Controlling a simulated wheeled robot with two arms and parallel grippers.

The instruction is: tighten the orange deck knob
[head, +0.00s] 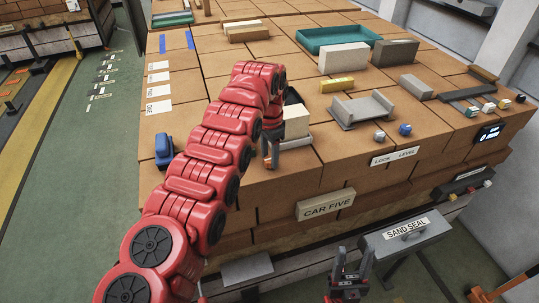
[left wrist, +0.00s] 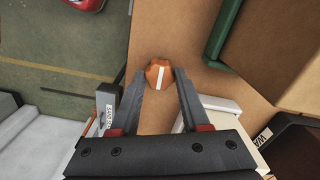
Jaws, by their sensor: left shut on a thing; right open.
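The orange deck knob (left wrist: 159,75) has a white stripe on its top and shows in the left wrist view between the fingertips of my left gripper (left wrist: 159,78). The left gripper is shut on it. In the head view my left gripper (head: 272,155) points down at the near part of the brick-coloured deck (head: 240,183), and the knob is hidden there by my gripper and arm. My right gripper (head: 350,275) is open and empty, low at the bottom edge of the head view, in front of the deck and apart from it.
A cream block (head: 297,122) stands just right of my left gripper. A grey bracket (head: 362,108), a yellow block (head: 337,85) and a blue piece (head: 165,150) lie on the deck. A teal tray (head: 335,37) is farther back. A SAND SEAL box (head: 408,232) stands in front at right.

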